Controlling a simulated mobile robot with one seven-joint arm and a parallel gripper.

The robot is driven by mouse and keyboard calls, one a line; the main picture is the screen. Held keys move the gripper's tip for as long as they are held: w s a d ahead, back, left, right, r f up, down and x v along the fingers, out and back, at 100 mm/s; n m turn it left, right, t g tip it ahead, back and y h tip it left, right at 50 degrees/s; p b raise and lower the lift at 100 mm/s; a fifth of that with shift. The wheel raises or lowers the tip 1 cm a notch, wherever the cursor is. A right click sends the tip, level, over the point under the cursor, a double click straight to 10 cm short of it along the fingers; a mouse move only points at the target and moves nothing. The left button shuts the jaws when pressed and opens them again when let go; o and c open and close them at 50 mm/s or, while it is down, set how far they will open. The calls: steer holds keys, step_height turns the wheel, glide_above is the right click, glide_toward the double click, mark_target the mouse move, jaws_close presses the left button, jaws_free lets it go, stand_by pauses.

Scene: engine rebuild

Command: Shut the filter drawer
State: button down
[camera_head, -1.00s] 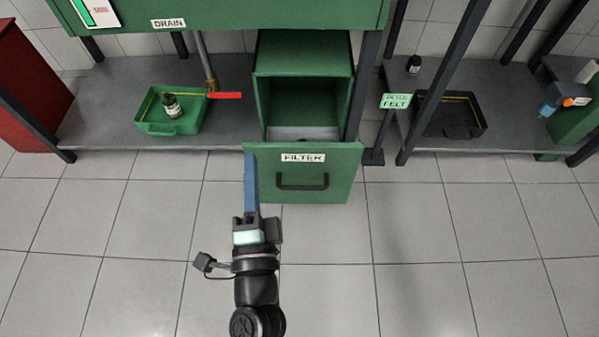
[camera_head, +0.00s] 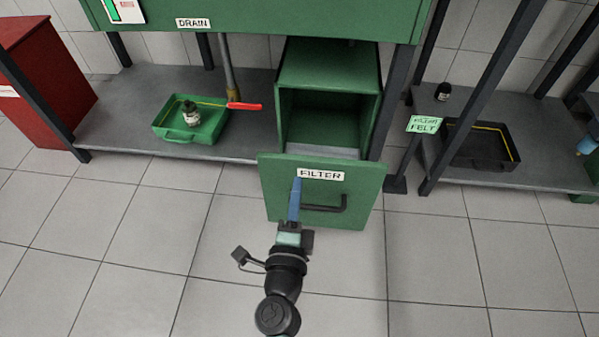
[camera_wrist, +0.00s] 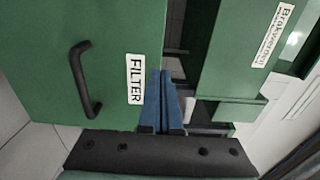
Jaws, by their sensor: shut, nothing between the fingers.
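The green filter drawer (camera_head: 358,217) stands open, its front well out from its green housing (camera_head: 330,66). The front carries a FILTER label (camera_head: 321,175) and a black handle (camera_head: 328,208); both also show in the wrist view, as the label (camera_wrist: 134,80) and the handle (camera_wrist: 82,80). The open space behind the front looks empty. My gripper (camera_head: 297,181) is shut and empty, its blue fingers pointing at the front, at the label's left end and over the handle's left end. In the wrist view the fingertips (camera_wrist: 159,73) are beside the label. I cannot tell whether they touch.
A green tray (camera_head: 212,132) with a small bottle (camera_head: 190,114) and a red lever (camera_head: 245,106) are left of the drawer. At right are a dark post, a FELT sign (camera_head: 424,124) and a black tray (camera_head: 510,148). The tiled floor in front is clear.

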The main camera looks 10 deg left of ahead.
mark_target(301, 161)
steer(key=shift+w, duration=2.2)
